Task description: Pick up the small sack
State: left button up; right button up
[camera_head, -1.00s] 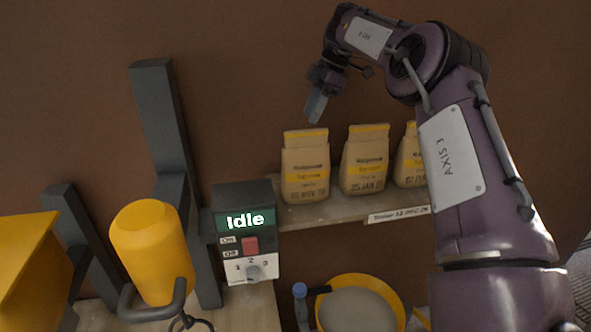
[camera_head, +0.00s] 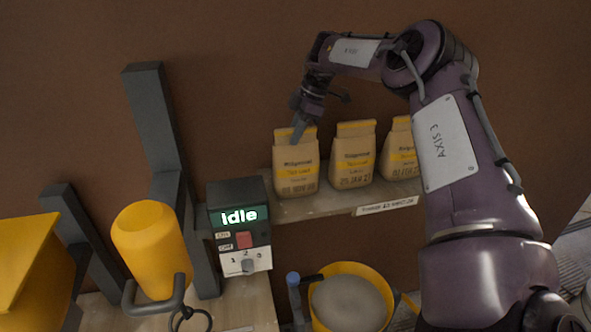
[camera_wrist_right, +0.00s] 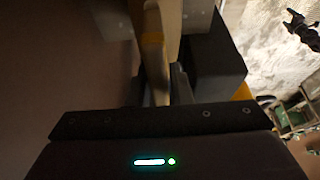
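Three small tan paper sacks with yellow bands stand upright in a row on a shelf in the head view: a left sack (camera_head: 296,170), a middle sack (camera_head: 352,158) and a right sack (camera_head: 398,152). My right gripper (camera_head: 298,128) points down at the top of the left sack, its near finger in front of the yellow top edge. In the right wrist view, the sack's narrow edge (camera_wrist_right: 154,60) lies between the fingers of the right gripper (camera_wrist_right: 160,88), which look apart. Contact is not clear. My left gripper is not in view.
The shelf (camera_head: 330,203) carries a label on its front edge. A dark control box (camera_head: 238,205) reading "Idle" stands left of the sacks. A yellow cylinder (camera_head: 150,245) and dark posts are farther left. A yellow bucket (camera_head: 350,268) sits below the shelf.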

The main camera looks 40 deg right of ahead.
grip_shut()
dwell(1.0)
jog(key=shift+w+d, duration=0.1)
jog(key=shift+d, duration=0.05)
